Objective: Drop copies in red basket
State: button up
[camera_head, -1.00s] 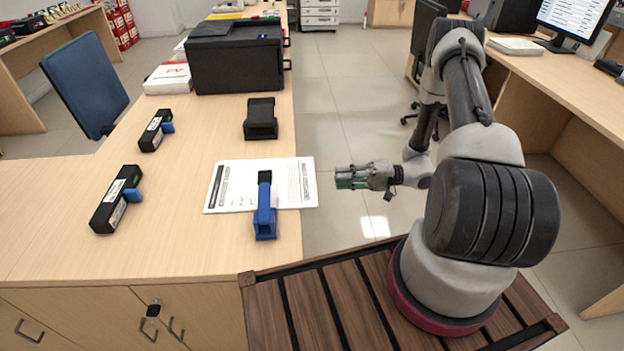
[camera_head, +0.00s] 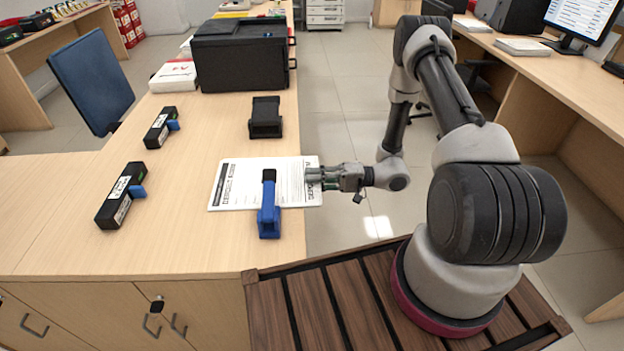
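The copies, a stack of white printed sheets (camera_head: 240,180), lie on the counter and jut a little past its right edge. A blue stapler (camera_head: 268,215) with a black top lies across their front middle part. My gripper (camera_head: 312,181) is at the right edge of the stack, pointing left, with its fingertips overlapping the sheet edge in this view. I cannot tell whether the fingers are closed on the paper. No red basket shows in view.
The wooden counter (camera_head: 180,235) holds a black holder (camera_head: 265,117), two black stamp-like boxes (camera_head: 121,195) (camera_head: 161,127) and a black printer (camera_head: 240,57). A blue chair (camera_head: 92,80) stands at left. Open floor (camera_head: 345,110) lies between the counters.

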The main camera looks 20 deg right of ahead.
grip_shut()
dwell(0.3)
jog(key=shift+r, duration=1.3)
jog(key=s+d+r, duration=0.1)
jog(key=d+r, duration=0.1)
jog(key=d, duration=0.5)
jog(key=s+d+r, duration=0.1)
jog(key=d+r, duration=0.2)
jog(key=d, duration=0.3)
jog(key=shift+s+d, duration=0.35)
jog(key=shift+s, duration=0.05)
